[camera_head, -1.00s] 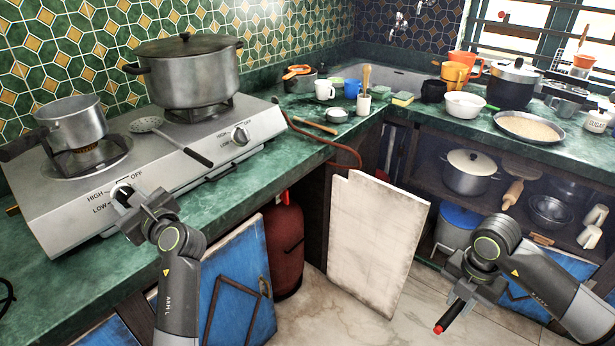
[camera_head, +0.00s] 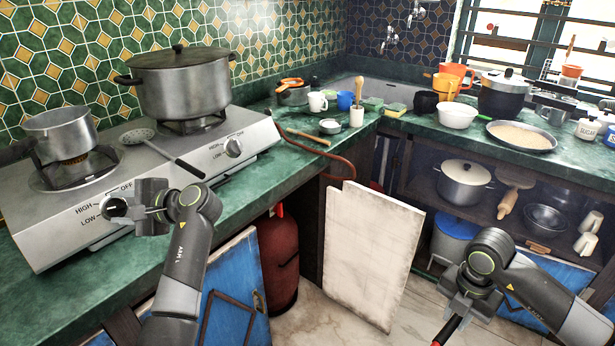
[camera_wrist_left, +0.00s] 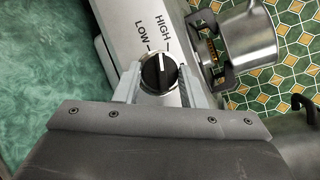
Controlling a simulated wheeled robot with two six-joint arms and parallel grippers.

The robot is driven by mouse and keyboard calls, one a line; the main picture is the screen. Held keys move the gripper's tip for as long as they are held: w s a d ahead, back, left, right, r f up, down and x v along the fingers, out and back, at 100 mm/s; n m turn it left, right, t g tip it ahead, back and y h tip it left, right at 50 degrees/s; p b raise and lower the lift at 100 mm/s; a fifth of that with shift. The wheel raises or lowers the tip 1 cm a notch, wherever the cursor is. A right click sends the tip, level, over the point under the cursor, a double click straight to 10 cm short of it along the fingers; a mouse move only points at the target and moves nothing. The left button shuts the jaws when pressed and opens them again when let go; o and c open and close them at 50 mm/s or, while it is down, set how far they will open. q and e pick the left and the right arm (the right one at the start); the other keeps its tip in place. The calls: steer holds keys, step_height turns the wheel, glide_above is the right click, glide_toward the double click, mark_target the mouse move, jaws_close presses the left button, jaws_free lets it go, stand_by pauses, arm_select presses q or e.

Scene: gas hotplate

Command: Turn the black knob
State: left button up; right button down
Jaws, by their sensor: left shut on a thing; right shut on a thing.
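The black knob (camera_head: 114,208) is on the front of the hotplate (camera_head: 45,228), by its HIGH, LOW and OFF labels. In the left wrist view the knob (camera_wrist_left: 158,73) sits between the fingers of my left gripper (camera_wrist_left: 159,84), and its white line points between LOW and HIGH. In the head view my left gripper (camera_head: 128,208) is shut on this knob from the right. My right gripper (camera_head: 463,309) is away at the lower right, shut on a dark stick-like thing (camera_head: 450,330) with red on it, partly cut off by the frame's bottom edge.
A small pot (camera_head: 62,132) stands on the left burner and a large lidded pot (camera_head: 185,85) on the back one. A skimmer (camera_head: 165,150) lies across the hotplate. A second knob (camera_head: 232,147) is further right. A white panel (camera_head: 372,250) leans below the counter.

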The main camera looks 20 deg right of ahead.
arm_select(q)
steer(key=shift+w+r+n+g+p, duration=0.1)
steer(key=shift+n+g+p, duration=0.2)
steer(key=shift+n+g, duration=0.9)
steer(key=shift+n+t+h, duration=0.3)
steer(key=shift+n, duration=0.3)
steer(key=o, duration=1)
steer(key=shift+d, duration=0.1)
steer(key=b+v, duration=0.1)
steer(key=v, duration=1.1)
